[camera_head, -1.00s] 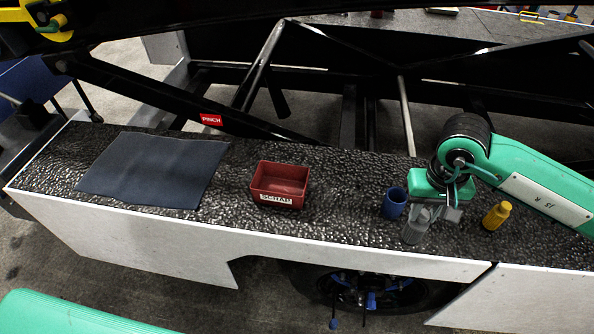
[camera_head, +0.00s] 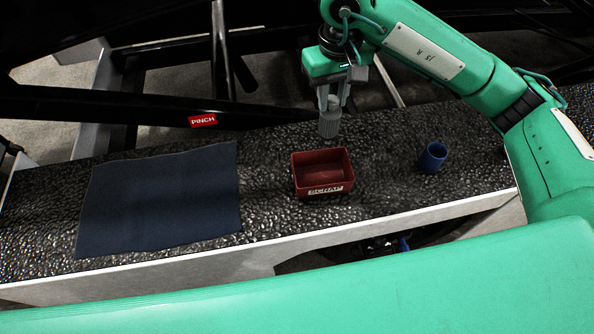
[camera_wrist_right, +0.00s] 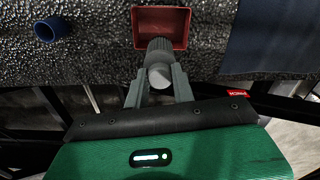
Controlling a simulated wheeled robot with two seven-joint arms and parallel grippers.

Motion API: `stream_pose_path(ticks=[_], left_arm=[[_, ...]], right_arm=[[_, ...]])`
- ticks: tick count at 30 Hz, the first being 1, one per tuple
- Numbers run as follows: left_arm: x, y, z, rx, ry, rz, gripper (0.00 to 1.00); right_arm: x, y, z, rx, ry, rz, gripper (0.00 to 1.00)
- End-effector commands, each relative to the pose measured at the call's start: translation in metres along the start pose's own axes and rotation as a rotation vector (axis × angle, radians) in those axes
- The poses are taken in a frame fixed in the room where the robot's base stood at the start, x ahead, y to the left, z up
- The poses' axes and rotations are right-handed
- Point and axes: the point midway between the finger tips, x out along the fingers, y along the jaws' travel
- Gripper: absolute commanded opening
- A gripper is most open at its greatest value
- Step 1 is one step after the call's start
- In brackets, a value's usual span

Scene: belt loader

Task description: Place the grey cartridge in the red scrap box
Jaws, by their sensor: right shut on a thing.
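The grey cartridge (camera_head: 329,122) is held upright in my right gripper (camera_head: 333,101), which is shut on its upper end. It hangs just behind and above the red scrap box (camera_head: 322,190), near the box's back edge. The box is open, looks empty and carries a "SCRAP" label on its front. In the right wrist view the cartridge (camera_wrist_right: 159,62) sits between the fingers (camera_wrist_right: 157,88), and the red box (camera_wrist_right: 161,10) shows just beyond it. My left gripper is not in view.
A blue cup (camera_head: 432,157) stands to the right of the box on the black textured deck (camera_head: 268,180). A dark blue mat (camera_head: 160,198) lies to the left. Black frame bars run behind the deck, with a red "PINCH" tag (camera_head: 203,120).

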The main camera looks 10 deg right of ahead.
Motion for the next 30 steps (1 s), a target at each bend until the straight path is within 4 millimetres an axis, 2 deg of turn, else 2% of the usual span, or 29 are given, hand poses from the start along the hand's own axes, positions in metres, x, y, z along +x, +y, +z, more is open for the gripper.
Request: stream_pose_path(ticks=[5, 12, 24, 30], left_arm=[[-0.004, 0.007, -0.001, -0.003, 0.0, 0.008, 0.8], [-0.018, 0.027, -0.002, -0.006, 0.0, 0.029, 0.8], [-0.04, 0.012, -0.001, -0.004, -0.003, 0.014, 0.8], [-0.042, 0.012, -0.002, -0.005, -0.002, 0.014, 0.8]], right_arm=[[0.011, -0.001, 0.0, -0.002, -0.005, -0.002, 0.0], [0.059, 0.0, 0.002, -0.001, -0.008, 0.0, 0.0], [0.145, -0.001, 0.001, -0.002, -0.004, -0.001, 0.0], [0.161, -0.001, 0.0, -0.002, -0.001, -0.001, 0.0]])
